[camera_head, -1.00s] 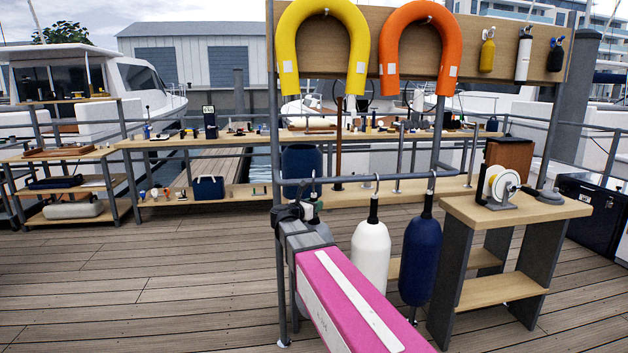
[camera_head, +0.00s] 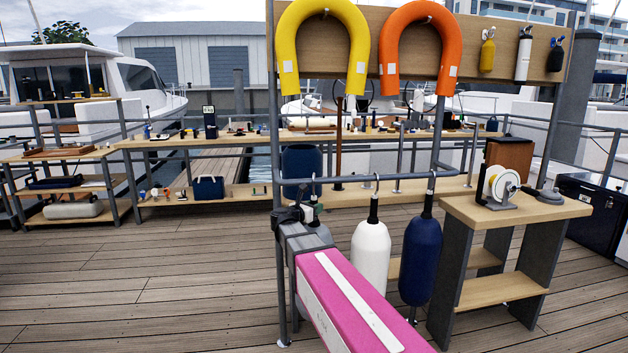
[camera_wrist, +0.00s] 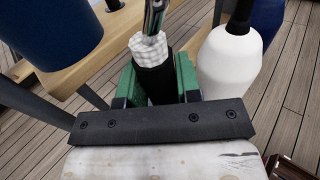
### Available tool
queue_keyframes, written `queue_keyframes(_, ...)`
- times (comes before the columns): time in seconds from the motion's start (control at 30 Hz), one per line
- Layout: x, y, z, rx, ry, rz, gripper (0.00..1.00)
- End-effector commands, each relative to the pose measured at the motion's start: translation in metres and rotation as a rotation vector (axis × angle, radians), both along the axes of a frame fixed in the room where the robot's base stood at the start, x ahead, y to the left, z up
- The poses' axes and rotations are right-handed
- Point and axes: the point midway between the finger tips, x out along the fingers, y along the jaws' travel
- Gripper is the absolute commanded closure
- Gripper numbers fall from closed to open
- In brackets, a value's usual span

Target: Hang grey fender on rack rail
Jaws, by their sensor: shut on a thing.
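My gripper (camera_head: 313,212) is at the left end of the rack rail (camera_head: 350,182). In the wrist view its green fingers (camera_wrist: 157,82) are shut around the black neck (camera_wrist: 155,84) of the held fender. A white knobbly collar and a shiny hook stem (camera_wrist: 153,18) rise above the neck. In the head view the hook (camera_head: 314,186) overlaps the rail; I cannot tell whether it rests on it. The grey body is hidden behind my arm and gripper. A white fender (camera_head: 371,255) and a navy fender (camera_head: 420,260) hang upright from the rail to the right.
The white fender also shows close beside my gripper in the wrist view (camera_wrist: 228,65). A wooden stand (camera_head: 520,208) with a white reel is at right. Yellow (camera_head: 290,45) and orange (camera_head: 388,45) horseshoe buoys hang above. A navy container (camera_head: 302,162) is behind the rail. Open decking lies at left.

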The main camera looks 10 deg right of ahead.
Motion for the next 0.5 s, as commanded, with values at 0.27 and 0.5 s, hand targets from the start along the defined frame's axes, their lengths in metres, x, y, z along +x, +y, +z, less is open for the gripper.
queue_keyframes(0.27, 0.0, 0.0, -0.0019, -0.002, -0.001, 0.0, 0.39)
queue_keyframes(0.5, -0.0002, 0.0002, -0.0033, 0.002, 0.001, 0.0, 0.39)
